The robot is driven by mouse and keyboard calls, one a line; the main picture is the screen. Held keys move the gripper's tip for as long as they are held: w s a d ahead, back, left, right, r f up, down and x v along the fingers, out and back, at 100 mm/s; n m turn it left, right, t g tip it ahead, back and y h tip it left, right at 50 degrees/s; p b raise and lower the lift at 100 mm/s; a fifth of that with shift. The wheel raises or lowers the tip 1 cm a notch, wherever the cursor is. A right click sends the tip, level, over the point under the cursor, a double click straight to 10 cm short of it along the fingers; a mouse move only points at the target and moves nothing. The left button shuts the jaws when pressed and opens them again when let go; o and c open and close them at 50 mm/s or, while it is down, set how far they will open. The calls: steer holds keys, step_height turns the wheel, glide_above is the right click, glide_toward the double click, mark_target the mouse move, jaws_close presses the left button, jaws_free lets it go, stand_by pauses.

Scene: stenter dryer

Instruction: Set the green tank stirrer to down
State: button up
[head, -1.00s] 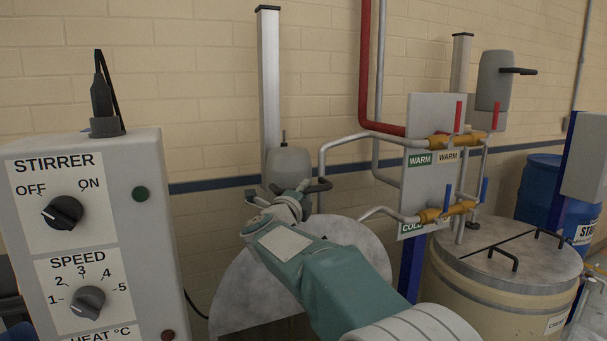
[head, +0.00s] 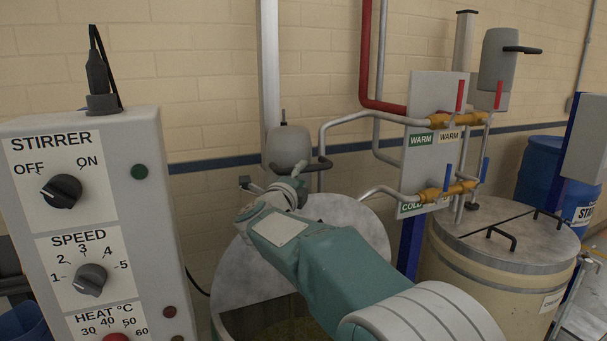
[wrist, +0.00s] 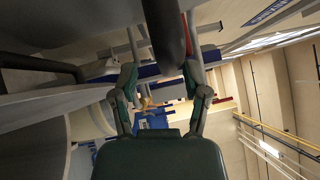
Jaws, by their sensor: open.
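The left stirrer is a grey motor head (head: 288,148) on a pale upright column, with a dark handle (head: 318,166) at its front. It hangs above an open tank (head: 235,327) with dark greenish contents and a raised round lid. A second stirrer (head: 497,60) sits higher on the right, behind the cream tank. My gripper (head: 292,184) is just below and in front of the left stirrer's handle. In the wrist view my gripper (wrist: 160,74) is open, and a dark rounded bar (wrist: 165,30) reaches down between its fingers. I cannot tell whether they touch.
A control box (head: 120,230) with stirrer, speed and heat dials stands close on the left. A valve panel (head: 432,140) with pipes and red and blue levers is right of the handle. The lidded cream tank (head: 490,265) and blue drums (head: 540,180) stand farther right.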

steer(key=v, duration=0.9)
steer(key=shift+s+a+f, duration=0.2)
steer(key=shift+s+f, duration=0.05)
steer(key=shift+s, duration=0.05)
steer(key=s+d+n+g+y, duration=0.2)
steer(key=s+d+n+y, duration=0.5)
steer(key=n+y, duration=0.6)
steer(key=s+d+f+n+g+h, duration=0.1)
steer(key=s+d+f+n+g, duration=0.2)
steer(key=s, duration=0.5)
steer(key=s+d+f+n+g+h, duration=0.2)
steer(key=s+d+f+n+g, duration=0.2)
steer(key=s+f, duration=0.4)
steer(key=s+d+f+n+g+h, duration=0.2)
steer(key=s+d+f+n+g, duration=0.1)
steer(key=s, duration=0.6)
step_height(320, 180, down, 3)
steer(key=shift+s+d+r+n, duration=0.1)
steer(key=shift+s+d+n, duration=0.4)
steer(key=shift+d, duration=0.5)
